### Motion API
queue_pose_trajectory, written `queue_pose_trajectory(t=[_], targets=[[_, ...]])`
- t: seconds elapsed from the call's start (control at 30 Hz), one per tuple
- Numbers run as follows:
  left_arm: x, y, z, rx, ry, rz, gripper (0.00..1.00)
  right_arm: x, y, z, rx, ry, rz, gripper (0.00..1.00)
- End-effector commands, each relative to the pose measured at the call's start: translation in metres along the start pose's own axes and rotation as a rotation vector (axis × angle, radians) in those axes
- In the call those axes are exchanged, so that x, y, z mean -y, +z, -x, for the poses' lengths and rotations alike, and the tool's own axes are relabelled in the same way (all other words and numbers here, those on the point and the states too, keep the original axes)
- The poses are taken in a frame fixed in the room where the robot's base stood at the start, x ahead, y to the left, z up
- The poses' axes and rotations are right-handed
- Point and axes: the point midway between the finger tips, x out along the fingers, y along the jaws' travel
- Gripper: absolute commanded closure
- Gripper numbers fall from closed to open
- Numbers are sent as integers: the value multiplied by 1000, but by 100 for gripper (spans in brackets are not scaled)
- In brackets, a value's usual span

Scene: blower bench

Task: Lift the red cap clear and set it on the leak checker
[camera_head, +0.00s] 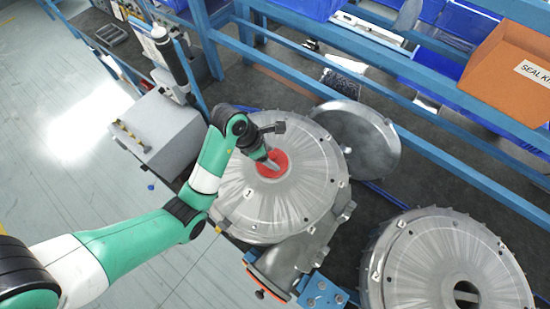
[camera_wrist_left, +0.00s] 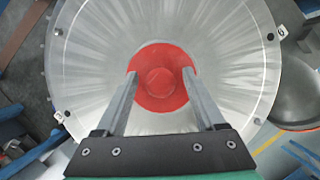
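The red cap (camera_head: 262,170) sits at the centre of the round metal blower housing marked 1 (camera_head: 300,205). In the left wrist view the cap (camera_wrist_left: 160,92) is a red disc with a raised middle knob. My left gripper (camera_head: 271,164) reaches down over the cap from the left. In the wrist view its two fingers (camera_wrist_left: 160,73) are apart, one on each side of the knob and overlapping the disc's edges. I cannot tell whether the fingertips touch the cap. A grey box with small yellow fittings (camera_head: 160,128), possibly the leak checker, stands left of the housing. My right gripper is out of view.
A second round housing (camera_head: 430,260) with an open centre hole stands at lower right. A plain metal disc (camera_head: 365,145) lies behind the first housing. Blue rack beams (camera_head: 340,40), blue bins (camera_head: 440,85) and an orange bin (camera_head: 510,75) line the back.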

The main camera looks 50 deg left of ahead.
Motion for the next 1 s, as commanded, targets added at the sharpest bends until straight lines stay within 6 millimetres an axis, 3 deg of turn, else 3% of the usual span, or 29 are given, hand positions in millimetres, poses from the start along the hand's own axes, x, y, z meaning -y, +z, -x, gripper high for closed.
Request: queue_pose_trajectory(t=[0.03,0.37,1.0], targets=[[0,0,0,0,0,0,40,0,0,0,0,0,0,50],[0,0,0,0,0,-1,100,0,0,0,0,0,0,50],[1,8,10,3,-1,-7,100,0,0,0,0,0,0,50]])
